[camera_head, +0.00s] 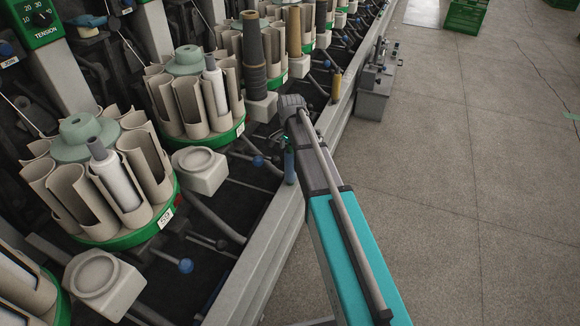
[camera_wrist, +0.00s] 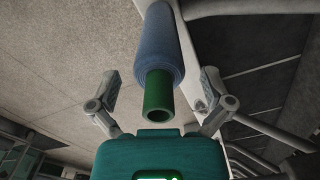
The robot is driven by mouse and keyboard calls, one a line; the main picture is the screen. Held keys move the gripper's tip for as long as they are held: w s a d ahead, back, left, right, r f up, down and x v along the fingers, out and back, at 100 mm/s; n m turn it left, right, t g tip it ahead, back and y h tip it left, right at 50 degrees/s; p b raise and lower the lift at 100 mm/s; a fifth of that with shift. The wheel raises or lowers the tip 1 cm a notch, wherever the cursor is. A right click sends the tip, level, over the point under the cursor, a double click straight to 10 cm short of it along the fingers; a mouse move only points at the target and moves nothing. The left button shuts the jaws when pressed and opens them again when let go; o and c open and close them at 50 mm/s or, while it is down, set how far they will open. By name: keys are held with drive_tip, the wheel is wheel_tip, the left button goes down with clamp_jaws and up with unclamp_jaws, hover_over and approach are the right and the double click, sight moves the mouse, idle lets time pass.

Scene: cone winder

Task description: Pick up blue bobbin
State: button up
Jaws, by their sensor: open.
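The blue bobbin (camera_wrist: 163,48) fills the upper middle of the wrist view, with its green tube end (camera_wrist: 158,92) pointing toward my gripper. In the head view a small part of the blue bobbin (camera_head: 290,167) shows just below the end of my arm, by the machine's front rail. My gripper (camera_wrist: 160,88) is open, with one finger on each side of the green tube and visible gaps between. The fingers do not touch the bobbin. In the head view my arm hides most of the gripper.
The cone winder's round magazines (camera_head: 130,185) with white bobbins line the left. Bobbin holders, rods and blue knobs (camera_head: 186,265) sit near the rail (camera_head: 262,255). A grey box unit (camera_head: 375,95) stands farther along it.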

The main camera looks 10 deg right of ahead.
drive_tip(key=c, duration=1)
drive_tip(key=shift+r, duration=0.1)
drive_tip(key=shift+r+p, duration=0.95)
drive_tip(key=shift+p, duration=0.05)
drive_tip(key=shift+s+d+r+p, duration=1.55)
drive_tip(key=shift+s+r+p, duration=0.2)
drive_tip(key=shift+r+p, duration=0.1)
drive_tip(key=shift+s+d+r+p, duration=1.55)
drive_tip(key=shift+s+r+p, duration=0.2)
drive_tip(key=shift+r+p, duration=0.05)
drive_tip(key=shift+s+d+r+p, duration=1.55)
drive_tip(key=shift+s+r+p, duration=0.2)
drive_tip(key=shift+r+p, duration=0.1)
